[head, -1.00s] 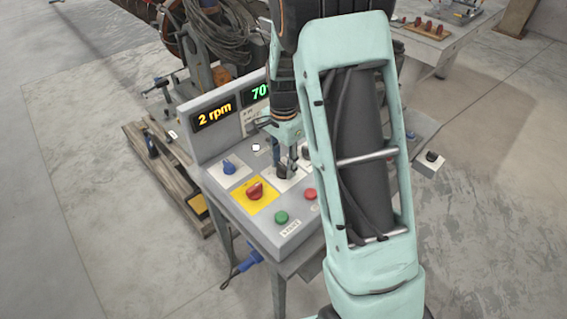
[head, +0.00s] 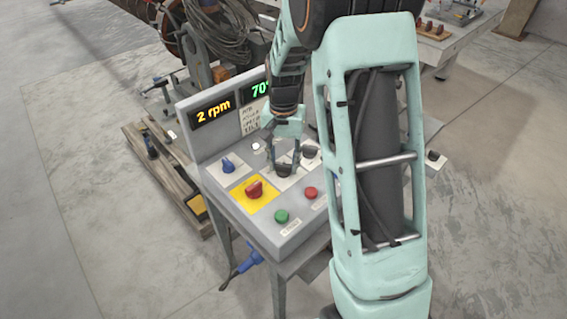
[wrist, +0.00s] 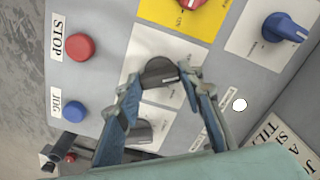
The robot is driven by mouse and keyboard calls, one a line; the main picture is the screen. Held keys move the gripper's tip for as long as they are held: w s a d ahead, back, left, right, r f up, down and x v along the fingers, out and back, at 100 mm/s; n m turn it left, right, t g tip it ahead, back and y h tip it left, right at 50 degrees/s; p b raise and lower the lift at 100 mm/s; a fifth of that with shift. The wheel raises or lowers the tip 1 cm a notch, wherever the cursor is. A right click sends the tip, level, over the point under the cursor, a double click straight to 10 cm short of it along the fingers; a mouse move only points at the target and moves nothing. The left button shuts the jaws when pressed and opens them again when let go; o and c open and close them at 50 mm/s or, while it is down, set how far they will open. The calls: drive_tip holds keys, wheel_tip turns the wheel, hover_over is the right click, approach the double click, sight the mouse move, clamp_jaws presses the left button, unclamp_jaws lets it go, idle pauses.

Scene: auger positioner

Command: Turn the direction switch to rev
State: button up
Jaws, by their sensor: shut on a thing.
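A black knob (wrist: 158,70) sits on a white label plate on the grey control panel (wrist: 95,20); the fine print by it is too small to read, so I cannot tell whether it marks direction. My gripper (wrist: 163,80) is shut on this knob, one finger on each side, in the wrist view. In the head view my gripper (head: 284,160) reaches down onto the panel, and the black knob (head: 283,171) shows partly between the fingers. A second dark knob (wrist: 140,132) lies just beside it, partly under the left finger.
The panel also holds a red knob on a yellow plate (head: 254,188), a blue knob (head: 228,166), a green button (head: 281,216), a red STOP button (wrist: 80,47) and a blue JOG button (wrist: 75,111).

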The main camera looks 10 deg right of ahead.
sight(284, 164)
drive_tip(key=shift+n, duration=1)
drive_tip(key=o, duration=1.2)
drive_tip(key=shift+c, duration=0.2)
drive_tip(key=shift+r, duration=0.15)
wheel_tip(284, 164, up, 12)
